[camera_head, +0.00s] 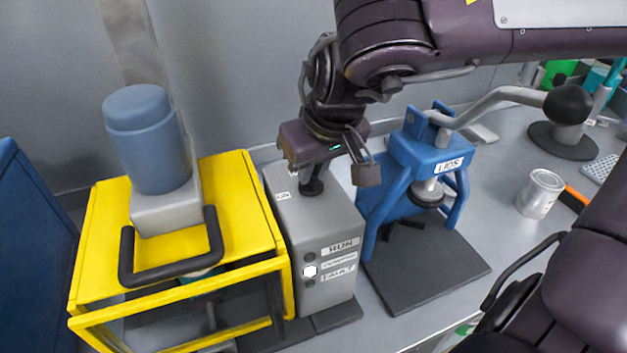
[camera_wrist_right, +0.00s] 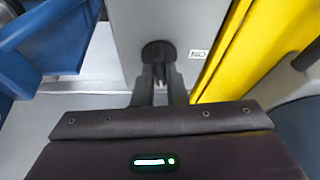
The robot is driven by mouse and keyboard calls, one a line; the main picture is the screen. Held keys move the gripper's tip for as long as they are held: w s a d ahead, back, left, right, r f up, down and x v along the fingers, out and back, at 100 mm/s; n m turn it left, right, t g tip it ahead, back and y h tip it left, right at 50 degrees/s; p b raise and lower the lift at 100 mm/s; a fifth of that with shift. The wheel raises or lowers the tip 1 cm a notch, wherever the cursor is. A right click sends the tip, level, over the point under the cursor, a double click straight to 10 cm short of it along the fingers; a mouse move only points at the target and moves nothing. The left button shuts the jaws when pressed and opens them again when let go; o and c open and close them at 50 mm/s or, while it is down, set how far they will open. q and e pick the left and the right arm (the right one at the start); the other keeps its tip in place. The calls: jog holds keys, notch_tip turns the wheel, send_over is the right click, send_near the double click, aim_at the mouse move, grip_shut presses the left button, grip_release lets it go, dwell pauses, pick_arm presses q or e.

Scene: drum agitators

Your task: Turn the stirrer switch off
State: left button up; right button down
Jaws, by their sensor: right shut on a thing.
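The stirrer switch is a black round knob (camera_head: 313,187) on top of a grey control box (camera_head: 325,225). The box front carries a RUN label, a FAULT label and a lit white lamp (camera_head: 310,271). In the right wrist view the knob (camera_wrist_right: 158,50) is straight ahead, with a small white label (camera_wrist_right: 198,54) beside it. My right gripper (camera_head: 314,178) reaches down from above, and its fingers (camera_wrist_right: 160,82) are shut on the knob's raised grip, partly hiding it. The stirrer, a blue motor (camera_head: 148,145) on a yellow frame (camera_head: 235,195), stands left of the box. My left gripper is not in view.
A blue press (camera_head: 432,150) with a long grey lever and black ball (camera_head: 567,104) stands close on the box's right. A metal can (camera_head: 540,193) is further right. A black handle (camera_head: 172,272) sticks out from the yellow frame. Grey bench (camera_head: 460,225) is free between press and can.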

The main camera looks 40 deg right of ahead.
jog(key=shift+m+h+b, duration=0.4)
jog(key=shift+m+b, duration=0.4)
jog(key=shift+b, duration=0.2)
jog(key=c, duration=1.5)
grip_release()
jog(key=shift+o, duration=0.2)
jog(key=shift+r, duration=0.1)
jog(key=b+v, duration=0.1)
jog(key=v, duration=0.6)
jog(key=shift+r, duration=0.3)
jog(key=shift+s+r, duration=0.1)
